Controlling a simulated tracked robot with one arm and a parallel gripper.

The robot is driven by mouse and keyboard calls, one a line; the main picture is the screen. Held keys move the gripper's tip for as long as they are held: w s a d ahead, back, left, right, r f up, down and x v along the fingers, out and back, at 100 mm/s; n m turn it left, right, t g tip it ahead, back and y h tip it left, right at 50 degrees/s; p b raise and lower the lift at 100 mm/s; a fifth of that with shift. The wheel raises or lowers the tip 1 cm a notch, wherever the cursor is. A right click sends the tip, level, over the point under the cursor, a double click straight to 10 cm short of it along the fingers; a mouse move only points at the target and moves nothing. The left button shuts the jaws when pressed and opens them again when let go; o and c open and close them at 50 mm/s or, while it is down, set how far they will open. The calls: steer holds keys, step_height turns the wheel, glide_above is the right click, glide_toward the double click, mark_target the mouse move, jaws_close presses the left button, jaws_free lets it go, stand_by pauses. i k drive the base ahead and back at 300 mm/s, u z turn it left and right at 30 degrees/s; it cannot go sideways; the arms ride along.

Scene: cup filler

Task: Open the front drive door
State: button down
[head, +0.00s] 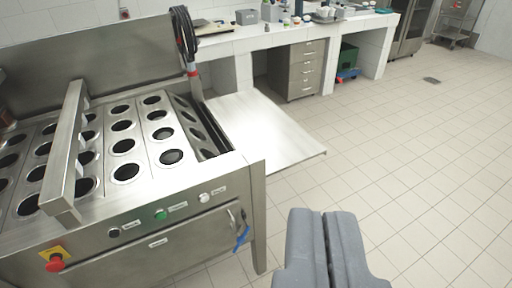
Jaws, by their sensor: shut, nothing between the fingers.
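The front drive door (165,250) is the metal panel on the front of the cup filler (255,180), below the row of buttons. It looks closed. A metal handle (231,217) and a blue tag or strap (241,238) are at its right end. My gripper (322,215) is shut and empty, to the right of the machine's front corner and apart from the door. The lower left part of the door is cut off by the picture edge.
A flat metal side shelf (262,122) sticks out from the machine's right side. A red emergency button (55,262) is at the front left. A white bench (225,43) with drawers stands behind. Tiled floor (420,170) is clear at right.

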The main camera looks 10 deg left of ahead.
mark_target(140, 263)
steer(key=u, duration=1.2)
steer(key=k, duration=0.95)
steer(key=z, duration=0.65)
steer(key=i, duration=0.95)
steer(key=u, duration=0.05)
